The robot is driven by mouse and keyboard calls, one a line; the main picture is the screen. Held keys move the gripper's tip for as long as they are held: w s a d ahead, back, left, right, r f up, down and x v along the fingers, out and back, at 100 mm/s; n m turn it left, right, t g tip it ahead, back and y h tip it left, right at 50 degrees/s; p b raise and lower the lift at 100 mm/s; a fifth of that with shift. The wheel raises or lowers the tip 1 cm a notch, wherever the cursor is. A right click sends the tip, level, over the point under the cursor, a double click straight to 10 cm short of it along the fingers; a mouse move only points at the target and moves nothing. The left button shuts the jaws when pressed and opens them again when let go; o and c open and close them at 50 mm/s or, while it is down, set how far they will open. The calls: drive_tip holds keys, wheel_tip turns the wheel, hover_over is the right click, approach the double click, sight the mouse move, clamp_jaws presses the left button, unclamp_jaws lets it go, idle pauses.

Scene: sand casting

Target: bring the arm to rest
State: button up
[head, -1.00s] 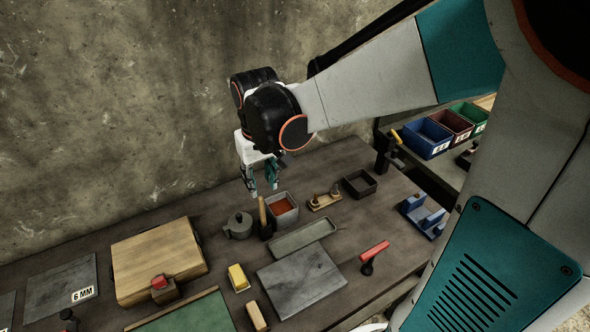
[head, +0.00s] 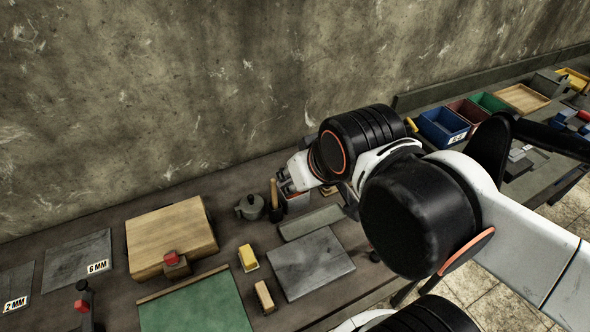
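My arm reaches in from the right in the head view, folded, with its black wrist joints in front of the right part of the bench. My gripper (head: 284,182) is at the arm's left end, above the back of the bench near a grey box with a brush beside it. Its fingers are small and partly hidden, so I cannot tell whether they are open or shut. I see nothing clearly held in it.
The bench holds a wooden board (head: 168,236), a grey pot (head: 250,207), a yellow block (head: 248,257), a grey slab (head: 311,263) and a green mat (head: 196,309). A blue bin (head: 443,127) stands on another bench at the right. A concrete wall (head: 200,90) rises behind.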

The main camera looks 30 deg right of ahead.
wheel_tip(320, 180, down, 6)
drive_tip(key=b, duration=0.5)
drive_tip(key=shift+r, duration=0.25)
idle(0.6)
